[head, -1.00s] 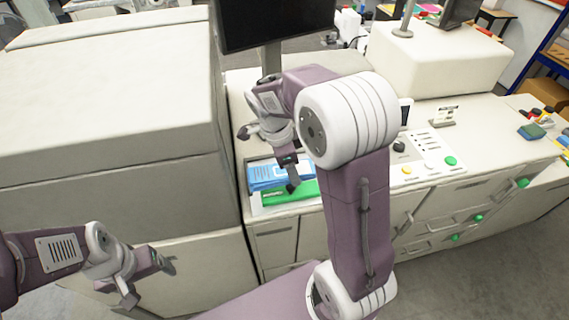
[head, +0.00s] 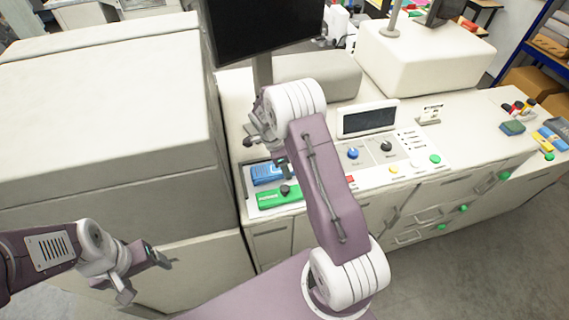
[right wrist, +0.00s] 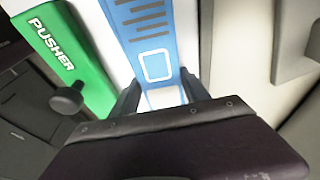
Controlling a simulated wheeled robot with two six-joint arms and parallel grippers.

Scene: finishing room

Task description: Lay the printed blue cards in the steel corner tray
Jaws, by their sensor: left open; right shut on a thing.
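A blue printed card (head: 268,171) shows at the left end of the console, partly hidden by my right arm. In the right wrist view the blue card (right wrist: 158,38), with dark lines and a white outlined square, runs between the fingers of my right gripper (right wrist: 158,92). That gripper is shut on it; it also shows, partly covered, in the head view (head: 280,168). The green pusher (head: 279,196) with a dark knob lies just in front of the card. I cannot clearly make out the steel corner tray's walls. My left gripper (head: 146,278) is open and empty at the lower left.
A large pale machine cabinet (head: 100,110) fills the left. A dark monitor (head: 262,28) stands behind my right arm. The console (head: 405,165) has a small screen (head: 368,118), knobs and coloured buttons. Pens and a green block (head: 513,128) lie at the far right.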

